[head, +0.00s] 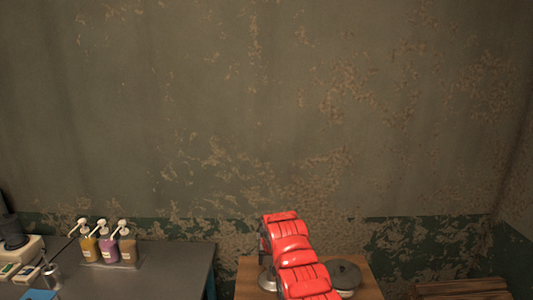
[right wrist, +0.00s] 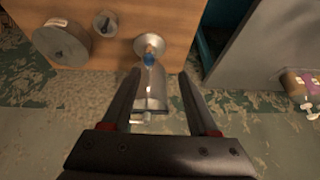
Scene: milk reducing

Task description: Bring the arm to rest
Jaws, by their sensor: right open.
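My right arm rises in the head view as a red, segmented shape over the wooden table; its fingers cannot be made out there. In the right wrist view my right gripper (right wrist: 160,82) is open, with its two dark fingers apart. A silver cylinder (right wrist: 152,90) with a blue ring and a round base shows between the fingers in the picture. I cannot tell how far it is from them, and no contact is clear. In the head view part of a silver thing (head: 267,277) shows beside my arm, mostly hidden. My left gripper is not in view.
The wooden table (head: 248,279) also holds a dark round lidded pot (head: 345,274); a small metal cup (right wrist: 105,23) shows in the wrist view. Pump bottles (head: 108,246) stand on the grey counter (head: 180,265) to the left. A worn wall is behind. Wooden slats (head: 462,288) are at the lower right.

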